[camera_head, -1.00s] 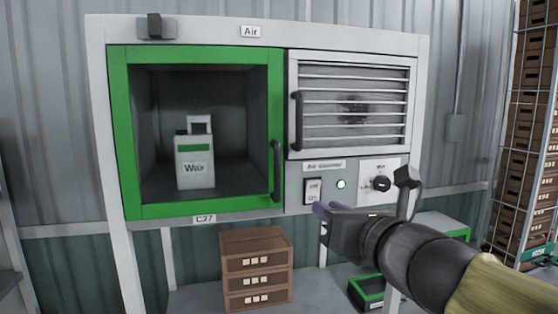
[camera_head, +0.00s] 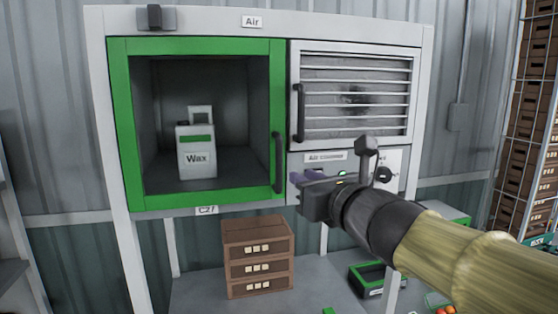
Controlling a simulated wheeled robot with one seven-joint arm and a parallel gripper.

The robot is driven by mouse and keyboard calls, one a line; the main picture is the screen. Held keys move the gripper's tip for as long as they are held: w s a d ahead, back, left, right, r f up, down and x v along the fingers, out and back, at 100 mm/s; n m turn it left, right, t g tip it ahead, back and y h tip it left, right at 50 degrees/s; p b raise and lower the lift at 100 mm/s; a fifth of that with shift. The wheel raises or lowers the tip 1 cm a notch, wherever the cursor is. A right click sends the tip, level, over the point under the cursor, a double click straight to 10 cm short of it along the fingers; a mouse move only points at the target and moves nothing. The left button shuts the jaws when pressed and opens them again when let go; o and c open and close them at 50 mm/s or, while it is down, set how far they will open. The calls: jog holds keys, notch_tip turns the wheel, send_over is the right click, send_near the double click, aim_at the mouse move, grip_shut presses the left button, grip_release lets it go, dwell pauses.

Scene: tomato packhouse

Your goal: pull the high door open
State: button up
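A cabinet has a green-framed door (camera_head: 120,130) on its left, with a see-through middle and a dark upright handle (camera_head: 278,163) on its right side. It looks shut. A white slatted door (camera_head: 405,122) is at the upper right, with a dark upright handle (camera_head: 300,112) on its left side; it also looks shut. My gripper (camera_head: 298,178) is in front of the cabinet, in the picture just right of the green door's handle and below the slatted door's handle. It appears apart from both handles.
A white Wax container (camera_head: 197,160) stands behind the green frame. The control panel (camera_head: 325,157) is partly hidden by my arm. Brown stacked drawers (camera_head: 257,258) and a green-rimmed crate (camera_head: 365,275) are below. A wire rack of boxes (camera_head: 530,130) stands at right.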

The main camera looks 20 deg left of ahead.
aim_at(281, 164)
jog(key=p+x, duration=0.5)
jog(key=x, duration=0.6)
jog(key=shift+w+a, duration=0.15)
jog(key=shift+w, duration=0.05)
grip_shut()
